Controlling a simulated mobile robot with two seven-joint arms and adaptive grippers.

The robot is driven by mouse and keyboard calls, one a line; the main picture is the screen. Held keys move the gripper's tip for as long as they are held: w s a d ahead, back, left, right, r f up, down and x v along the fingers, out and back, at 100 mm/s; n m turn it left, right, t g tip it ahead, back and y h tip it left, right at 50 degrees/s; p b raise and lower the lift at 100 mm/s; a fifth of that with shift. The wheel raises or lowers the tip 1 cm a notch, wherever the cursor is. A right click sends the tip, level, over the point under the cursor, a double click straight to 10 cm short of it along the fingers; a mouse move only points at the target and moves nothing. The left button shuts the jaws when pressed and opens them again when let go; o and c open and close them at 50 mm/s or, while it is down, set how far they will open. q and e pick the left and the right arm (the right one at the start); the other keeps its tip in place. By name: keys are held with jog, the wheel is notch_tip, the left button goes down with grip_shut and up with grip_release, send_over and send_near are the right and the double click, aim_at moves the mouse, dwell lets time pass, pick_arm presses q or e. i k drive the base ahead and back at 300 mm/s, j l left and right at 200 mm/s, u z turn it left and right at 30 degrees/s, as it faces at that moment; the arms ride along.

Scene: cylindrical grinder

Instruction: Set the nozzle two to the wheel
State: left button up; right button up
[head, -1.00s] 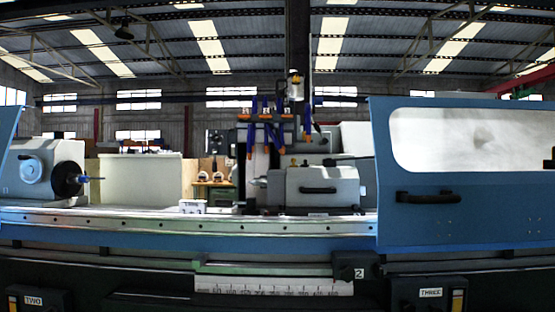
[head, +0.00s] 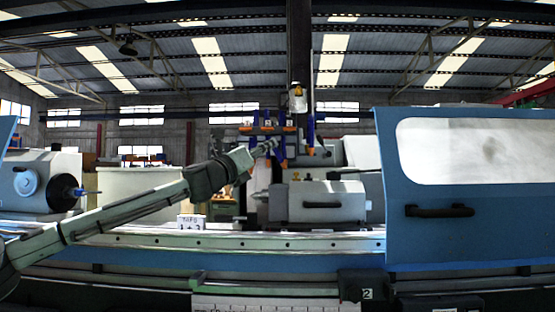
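Several blue coolant nozzles with orange tips hang at the back centre in the head view. Small number tags sit on their blocks, and nozzle two (head: 267,122) appears to be the middle one, though the tags are tiny. My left arm reaches in from the lower left. Its gripper (head: 268,147) is at the hanging nozzles, overlapping their lower ends; contact and finger opening cannot be made out. The grinding wheel is not clearly visible; the grey wheelhead housing (head: 318,188) with a black handle stands to the right of the nozzles. My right gripper is not in view.
The blue sliding door (head: 450,235) with a window covers the right side. The workhead (head: 40,182) with a dark chuck stands at left. A small white label block (head: 190,222) sits on the table rail, just beyond my forearm.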

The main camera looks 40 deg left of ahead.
aim_at(276, 151)
jog(key=i+j, duration=0.45)
jog(key=j, duration=0.15)
jog(key=i+j, duration=0.45)
jog(key=j, duration=0.2)
jog(key=i+j, duration=0.45)
jog(key=j, duration=0.15)
